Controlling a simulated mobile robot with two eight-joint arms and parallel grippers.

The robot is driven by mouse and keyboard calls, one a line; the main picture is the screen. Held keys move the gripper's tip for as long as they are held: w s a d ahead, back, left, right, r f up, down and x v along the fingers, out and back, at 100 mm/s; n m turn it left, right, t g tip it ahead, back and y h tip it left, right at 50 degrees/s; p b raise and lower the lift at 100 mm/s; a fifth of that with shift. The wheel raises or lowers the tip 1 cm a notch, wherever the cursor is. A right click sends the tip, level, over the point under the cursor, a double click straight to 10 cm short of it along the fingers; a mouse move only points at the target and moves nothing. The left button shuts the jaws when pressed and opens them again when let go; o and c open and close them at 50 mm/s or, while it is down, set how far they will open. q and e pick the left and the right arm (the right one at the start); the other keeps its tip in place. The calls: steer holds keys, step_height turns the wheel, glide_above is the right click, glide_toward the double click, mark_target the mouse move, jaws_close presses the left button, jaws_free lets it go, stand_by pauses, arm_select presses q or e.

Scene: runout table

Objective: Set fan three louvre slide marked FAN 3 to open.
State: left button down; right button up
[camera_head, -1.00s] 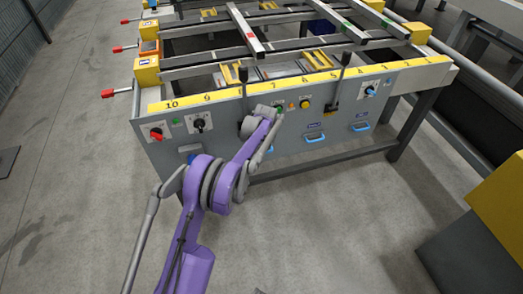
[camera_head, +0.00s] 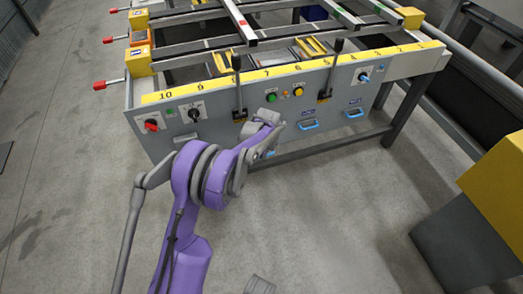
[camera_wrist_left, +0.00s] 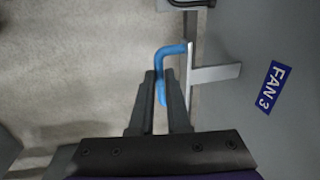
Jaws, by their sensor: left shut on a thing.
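The FAN 3 slide has a bent blue handle (camera_wrist_left: 172,50) in the left wrist view, beside a pale metal bracket (camera_wrist_left: 215,73) on the grey panel. The blue FAN 3 label (camera_wrist_left: 272,87) is to its right. My left gripper (camera_wrist_left: 161,82) is shut on the blue handle, with one finger on each side of its lower part. In the head view a little of a blue handle (camera_head: 268,154) shows beside my left wrist, which hides the fingertips.
Two more blue handles (camera_head: 309,125) (camera_head: 353,113) sit to the right on the panel. A red knob (camera_head: 152,125), a black knob (camera_head: 194,114), green and yellow buttons (camera_head: 271,98) and two black levers (camera_head: 238,85) (camera_head: 328,75) are above. A yellow-topped block (camera_head: 500,180) stands at right.

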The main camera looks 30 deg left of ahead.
arm_select(q)
steer(key=c, duration=0.9)
jaws_free()
steer(key=r+p, duration=0.1)
steer(key=r, duration=0.2)
steer(key=d+r, duration=0.1)
steer(key=r, duration=0.3)
steer(key=s+r+p, duration=0.1)
steer(key=r, duration=0.2)
steer(key=shift+s+d+r+p, duration=0.1)
steer(key=shift+d+r+p, duration=0.15)
steer(key=shift+r+p, duration=0.1)
